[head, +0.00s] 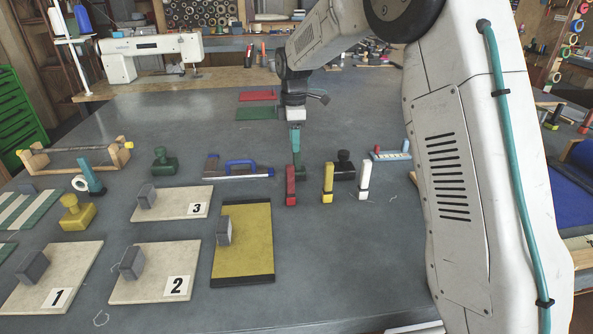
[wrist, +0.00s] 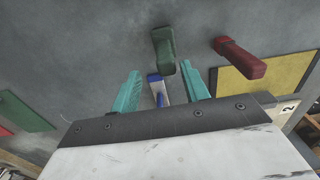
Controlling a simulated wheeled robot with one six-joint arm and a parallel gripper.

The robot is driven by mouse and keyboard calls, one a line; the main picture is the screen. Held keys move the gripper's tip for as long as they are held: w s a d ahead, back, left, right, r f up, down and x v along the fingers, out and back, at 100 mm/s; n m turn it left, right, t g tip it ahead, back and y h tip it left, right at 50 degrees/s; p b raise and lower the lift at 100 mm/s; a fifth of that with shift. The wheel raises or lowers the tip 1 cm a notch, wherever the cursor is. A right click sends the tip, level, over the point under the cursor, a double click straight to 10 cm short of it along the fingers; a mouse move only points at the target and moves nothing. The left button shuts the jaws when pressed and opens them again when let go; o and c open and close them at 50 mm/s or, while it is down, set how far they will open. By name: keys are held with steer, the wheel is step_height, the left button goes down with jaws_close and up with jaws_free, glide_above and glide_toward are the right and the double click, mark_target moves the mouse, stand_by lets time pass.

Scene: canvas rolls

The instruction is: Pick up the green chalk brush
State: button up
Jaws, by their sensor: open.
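The green chalk brush (head: 297,168) stands upright on the grey table, just behind the red brush in the head view. It also shows in the wrist view (wrist: 163,45), its near end in line with the gap between the fingertips. My gripper (head: 294,148) points down above it with teal fingers, which partly hide it in the head view. In the wrist view my gripper (wrist: 161,71) is open, one finger on each side of the gap. Whether the fingers touch the brush cannot be told.
A red brush (head: 291,187), a yellow brush (head: 327,183) and a white brush (head: 364,181) stand nearby. A blue-handled tool (head: 240,169) lies left of my gripper. A dark stamp-like block (head: 344,167) stands to the right. A yellow mat (head: 256,235) lies nearer.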

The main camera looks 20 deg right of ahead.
mark_target(297, 169)
steer(key=f, duration=0.3)
steer(key=s+f, duration=0.1)
steer(key=f, duration=0.1)
steer(key=shift+d+f, duration=0.25)
steer(key=shift+f, duration=0.55)
jaws_close()
